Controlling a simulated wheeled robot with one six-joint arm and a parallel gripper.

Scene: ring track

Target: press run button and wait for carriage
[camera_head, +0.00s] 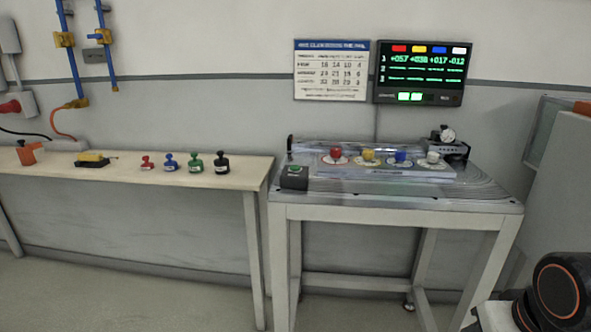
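A dark box with a green button (295,171), which looks like the run button, sits at the front left corner of the metal-topped ring track table (420,203). A small dark device with a grey round part on top (447,138) stands at the track's back right; I cannot tell whether it is the carriage. Red (336,153), yellow (369,155), blue (401,157) and white (432,157) knobs stand in a row on the raised middle panel. My gripper is out of view; only a dark part of my arm with an orange ring shows at the lower right.
A wall display (421,72) shows green figures under four colour blocks, beside a printed chart (331,70). A wooden bench (150,169) on the left holds several coloured stamps and a yellow-topped tool (93,158). A grey cabinet (560,190) stands right. The floor in front is clear.

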